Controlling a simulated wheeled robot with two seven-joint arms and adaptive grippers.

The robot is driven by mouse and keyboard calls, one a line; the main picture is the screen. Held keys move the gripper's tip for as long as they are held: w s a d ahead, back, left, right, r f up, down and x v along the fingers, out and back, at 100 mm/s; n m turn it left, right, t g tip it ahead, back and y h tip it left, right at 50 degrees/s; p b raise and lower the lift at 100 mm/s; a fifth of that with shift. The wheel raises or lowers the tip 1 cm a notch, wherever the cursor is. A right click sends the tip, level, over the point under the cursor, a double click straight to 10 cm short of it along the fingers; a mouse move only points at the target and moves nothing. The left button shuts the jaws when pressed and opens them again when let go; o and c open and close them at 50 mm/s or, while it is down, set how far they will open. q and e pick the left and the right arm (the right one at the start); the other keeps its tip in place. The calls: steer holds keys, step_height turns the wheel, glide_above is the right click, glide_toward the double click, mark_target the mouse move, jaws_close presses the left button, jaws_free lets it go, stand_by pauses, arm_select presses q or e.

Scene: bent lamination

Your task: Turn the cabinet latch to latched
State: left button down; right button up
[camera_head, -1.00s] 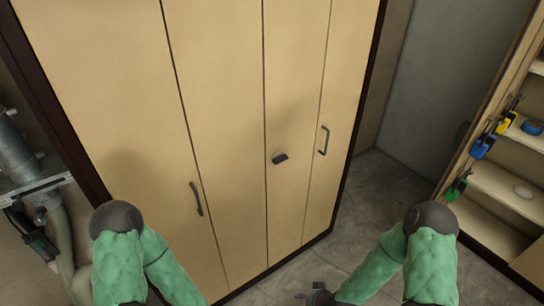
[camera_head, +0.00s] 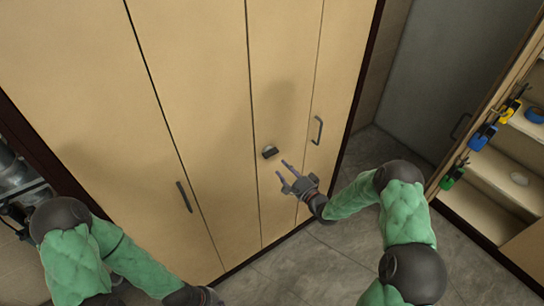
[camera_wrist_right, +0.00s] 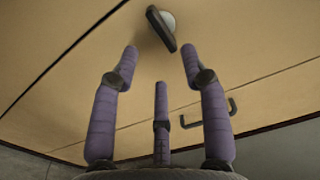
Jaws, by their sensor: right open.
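The cabinet (camera_head: 200,110) is tall, with beige door panels and a dark frame. Its latch (camera_head: 269,152) is a small dark lever on a door panel, left of the right-hand pull handle. My right gripper (camera_head: 282,169) is open and empty, just below and right of the latch. In the right wrist view the latch (camera_wrist_right: 161,29) shows as a dark tilted bar on a pale round base, beyond the spread fingertips (camera_wrist_right: 158,58) and apart from them. My left gripper (camera_head: 195,297) is low at the bottom edge, mostly cut off; its jaws cannot be made out.
Dark pull handles sit on the doors, one on the left (camera_head: 184,197) and one on the right (camera_head: 318,130). An open shelf (camera_head: 490,185) with coloured clamps (camera_head: 483,136) stands at the right. The grey floor between is clear.

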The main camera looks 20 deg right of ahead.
mark_target(270, 152)
steer(key=x, duration=0.8)
steer(key=shift+f, duration=0.1)
jaws_close()
